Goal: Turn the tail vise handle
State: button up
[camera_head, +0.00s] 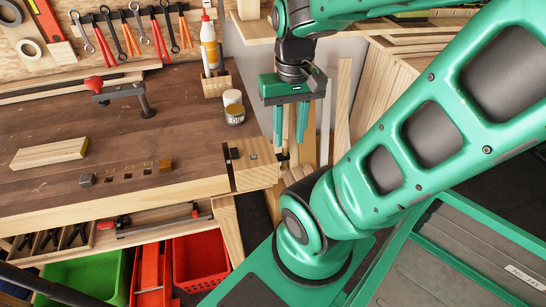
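The tail vise is a pale wooden block (257,174) at the right end of the workbench, with a dark jaw gap on its left side. A small dark metal part (283,157) sticks out at the block's right end; it looks like part of the vise handle, but most of it is hidden or too small to tell. My gripper (290,141) points down just above and around this part. Its two green fingers are apart, with nothing seen held between them. I cannot tell whether the fingertips touch the handle.
The dark bench top (120,130) holds a wooden board (49,154), a small jar (234,107), a glue bottle (209,43) and a red-handled clamp (118,92). Boards (395,95) lean to the right. Green (85,277) and red bins (200,262) sit below.

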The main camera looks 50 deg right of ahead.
aim_at(283, 157)
jog(key=k, duration=1)
jog(key=z, duration=0.55)
jog(key=k, duration=1.3)
jog(key=z, duration=0.5)
jog(key=i, duration=2)
jog(key=u, duration=0.8)
jog(key=i, duration=0.45)
jog(key=u, duration=0.2)
